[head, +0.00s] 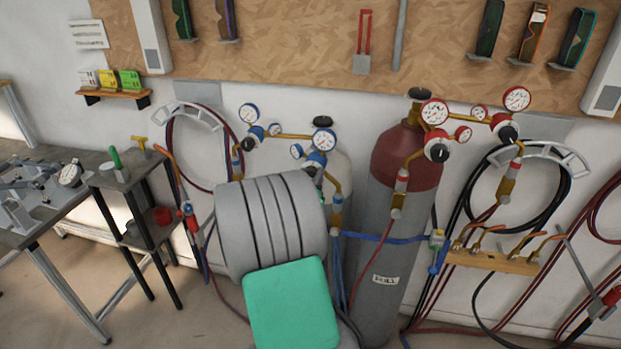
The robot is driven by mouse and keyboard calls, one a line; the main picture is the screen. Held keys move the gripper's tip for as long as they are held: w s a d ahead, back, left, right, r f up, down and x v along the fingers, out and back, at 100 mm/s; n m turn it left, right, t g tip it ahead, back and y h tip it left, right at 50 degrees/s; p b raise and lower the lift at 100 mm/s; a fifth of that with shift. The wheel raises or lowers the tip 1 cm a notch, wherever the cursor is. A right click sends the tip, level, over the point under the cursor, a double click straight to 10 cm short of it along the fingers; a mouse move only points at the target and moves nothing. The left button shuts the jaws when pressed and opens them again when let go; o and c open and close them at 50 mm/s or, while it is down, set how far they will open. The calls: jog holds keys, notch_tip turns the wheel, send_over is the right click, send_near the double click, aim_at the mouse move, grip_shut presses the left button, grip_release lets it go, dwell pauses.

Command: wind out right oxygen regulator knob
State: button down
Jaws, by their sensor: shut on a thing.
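The right blue-marked regulator (318,160) sits on top of a pale cylinder that is mostly hidden, with two blue-rimmed gauges. Its dark-fronted knob (316,171) faces forward, just above the upper edge of my grey arm. The left blue-marked regulator (251,142) is to its left, with its own dark knob and gauges. My arm covers the area below the right regulator. My gripper does not show, so its contact with the knob cannot be seen.
A red-topped grey cylinder (382,230) with red-gauged regulators stands close on the right. Hoses hang from wall racks (525,155) and cross near the cylinders. A wooden torch holder (493,262) is at right. A dark stand (130,175) and workbench are at left.

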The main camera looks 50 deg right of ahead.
jog(key=n, duration=0.4)
jog(key=shift+n, duration=0.3)
jog(key=n, duration=0.4)
jog(key=shift+n+p, duration=0.3)
jog(key=n+p, duration=0.2)
jog(key=n, duration=0.3)
jog(key=shift+n+p, duration=0.9)
jog(key=shift+n, duration=1.3)
jog(key=shift+f, duration=0.1)
jog(key=c, duration=0.9)
grip_release()
jog(key=shift+a, duration=0.1)
